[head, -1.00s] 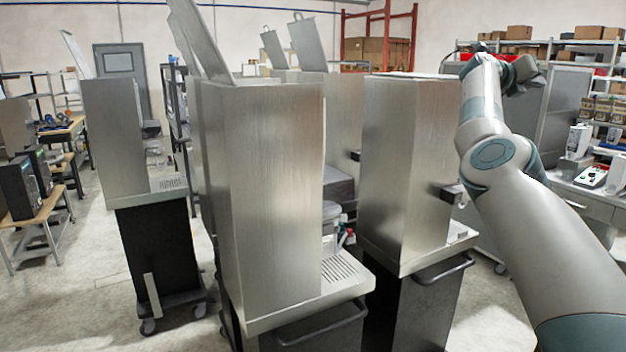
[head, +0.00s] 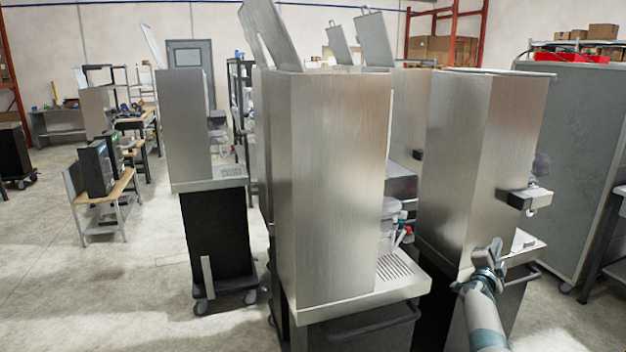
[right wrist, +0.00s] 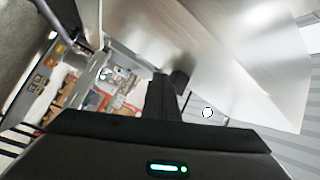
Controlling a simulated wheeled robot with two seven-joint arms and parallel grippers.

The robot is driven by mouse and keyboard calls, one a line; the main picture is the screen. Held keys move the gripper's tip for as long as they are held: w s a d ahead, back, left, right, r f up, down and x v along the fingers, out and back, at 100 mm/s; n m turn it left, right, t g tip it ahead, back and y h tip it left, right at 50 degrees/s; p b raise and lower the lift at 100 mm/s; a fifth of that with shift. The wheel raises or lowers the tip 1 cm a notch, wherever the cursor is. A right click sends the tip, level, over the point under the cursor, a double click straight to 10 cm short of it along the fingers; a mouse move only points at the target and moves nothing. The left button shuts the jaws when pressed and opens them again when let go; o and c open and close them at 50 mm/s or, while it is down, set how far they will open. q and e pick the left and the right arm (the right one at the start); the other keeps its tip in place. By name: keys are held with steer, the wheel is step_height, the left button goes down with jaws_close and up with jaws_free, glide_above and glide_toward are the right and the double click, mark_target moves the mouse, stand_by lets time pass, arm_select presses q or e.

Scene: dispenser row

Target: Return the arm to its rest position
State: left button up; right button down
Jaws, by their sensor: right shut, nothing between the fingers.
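My right arm comes in low at the right of the head view, with its right gripper (head: 489,252) in front of the right-hand steel dispenser (head: 475,150). The gripper is small there. In the right wrist view the dark fingers of the right gripper (right wrist: 165,98) are together with nothing between them. A large steel panel fills the upper right of that view; I cannot tell whether the fingers are clear of it. My left arm and gripper are not in view.
A nearer steel dispenser (head: 335,190) with a drip tray (head: 398,272) stands in the middle, on a black wheeled base. Another dispenser (head: 185,125) stands further left. A grey cabinet (head: 575,150) is at the right. The floor at the left (head: 90,290) is open.

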steer(key=s+a+f+n+y, duration=0.2)
steer(key=s+a+f+n, duration=0.1)
steer(key=f, duration=0.7)
steer(key=s+a+f+n+y, duration=0.2)
steer(key=s+a+f+n, duration=0.15)
steer(key=f, duration=0.55)
steer(key=s+a+f+n+y, duration=0.2)
steer(key=a+f, duration=0.2)
steer(key=f, duration=0.6)
steer(key=s+a+f+n+g+y+b, duration=0.1)
steer(key=s+a+f+n+g+y, duration=0.2)
steer(key=s+f, duration=0.7)
steer(key=s+a+f+n+g, duration=0.15)
steer(key=s+a+f, duration=0.35)
steer(key=s+f, duration=0.55)
steer(key=s+a+f+n+g+y+b, duration=0.1)
steer(key=s+a+f+n+g+y, duration=0.2)
steer(key=s+f, duration=0.7)
steer(key=s+a+f+n+g, duration=0.2)
steer(key=s+f, duration=0.3)
steer(key=s, duration=1)
steer(key=s+a+f+n+g, duration=0.2)
steer(key=s+a+f, duration=0.3)
steer(key=s, duration=1.1)
steer(key=s+a+f+n+g+b, duration=0.1)
steer(key=s+a+f, duration=0.3)
steer(key=s, duration=1.1)
steer(key=shift+s+f+n+g+y, duration=0.15)
steer(key=shift+f+n+g+y, duration=0.15)
steer(key=shift+f+n+g, duration=0.45)
